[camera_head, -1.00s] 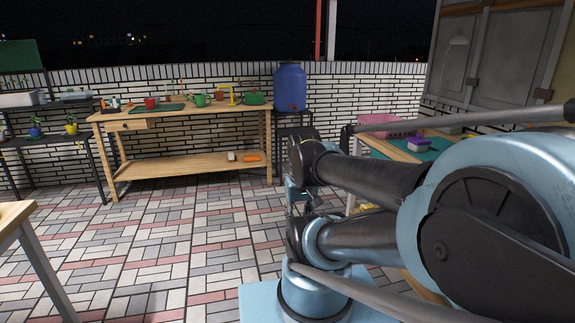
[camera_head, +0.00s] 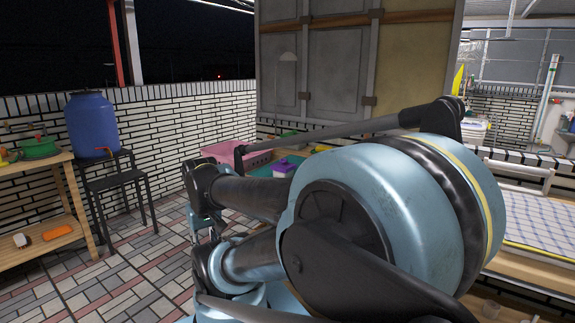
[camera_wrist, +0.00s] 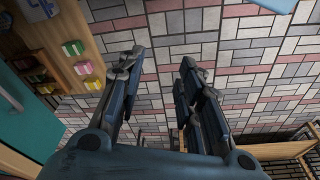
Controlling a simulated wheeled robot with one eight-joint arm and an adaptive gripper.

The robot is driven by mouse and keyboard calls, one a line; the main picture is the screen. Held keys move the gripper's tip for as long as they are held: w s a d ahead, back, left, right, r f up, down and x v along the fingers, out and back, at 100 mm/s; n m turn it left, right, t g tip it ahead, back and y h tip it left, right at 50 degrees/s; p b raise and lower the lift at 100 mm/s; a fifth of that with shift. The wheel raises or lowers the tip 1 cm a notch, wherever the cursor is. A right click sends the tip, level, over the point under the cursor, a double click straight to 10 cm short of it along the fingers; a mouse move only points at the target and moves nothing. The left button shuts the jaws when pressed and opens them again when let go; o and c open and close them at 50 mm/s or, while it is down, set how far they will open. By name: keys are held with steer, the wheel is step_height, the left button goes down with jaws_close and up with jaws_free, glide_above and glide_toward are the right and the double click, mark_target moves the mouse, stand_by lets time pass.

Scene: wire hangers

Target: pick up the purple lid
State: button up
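The purple lid (camera_head: 291,161) shows in the head view on top of a small white container (camera_head: 284,171). This stands on a teal mat (camera_head: 262,171) on the table at the back, just above my arm. The lid is small and partly hidden, so I cannot tell its exact fit. The lid does not show in the wrist view. My gripper (camera_wrist: 163,62) is open, with its two fingers apart and only floor tiles between them. It points down at the tiled floor, well away from the lid.
A pink basket (camera_head: 232,155) sits left of the lid. A blue barrel (camera_head: 92,124) stands on a black stool (camera_head: 122,186) at the left. In the wrist view, small coloured blocks (camera_wrist: 73,48) lie on wood at the left. My arm hides much of the table.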

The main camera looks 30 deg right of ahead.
steer(key=shift+w, duration=0.45)
steer(key=o, duration=1.2)
steer(key=shift+d+r, duration=0.2)
steer(key=shift+r, duration=0.95)
steer(key=shift+o, duration=0.9)
steer(key=w+d+r+m, duration=0.2)
steer(key=w+d+r, duration=0.1)
steer(key=w+r, duration=0.2)
step_height(320, 180, up, 2)
steer(key=shift+w+d+m, duration=0.15)
steer(key=shift+d+m, duration=0.1)
steer(key=shift+m, duration=0.05)
step_height(320, 180, up, 19)
steer(key=m+g, duration=0.2)
steer(key=m, duration=0.9)
glide_above(283, 163)
steer(key=f, duration=1.7)
steer(key=shift+w+d, duration=0.3)
steer(key=shift+w, duration=0.05)
